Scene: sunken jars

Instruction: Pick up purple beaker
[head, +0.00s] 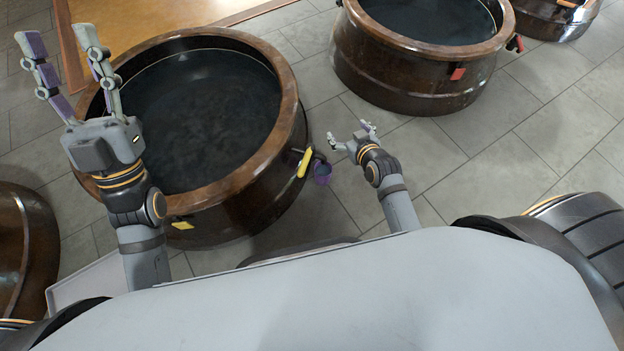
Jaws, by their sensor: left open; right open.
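The purple beaker (322,173) is small in the head view, at the right outer side of the near brown jar (291,110), below its rim. A yellow strip (305,163) and dark parts show just left of it. I cannot tell what holds the beaker up. My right gripper (350,134) is open and empty, a little up and right of the beaker, with a gap between them in the picture. My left gripper (60,38) is open and empty, fingers pointing up, at the left edge of the near jar.
The near jar holds dark liquid (200,115). A second jar (400,75) with a red tag (457,74) stands at upper right. Another jar (30,250) is at the left edge, and part of one (545,22) is at top right. Grey tiled floor (470,150) is clear on the right.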

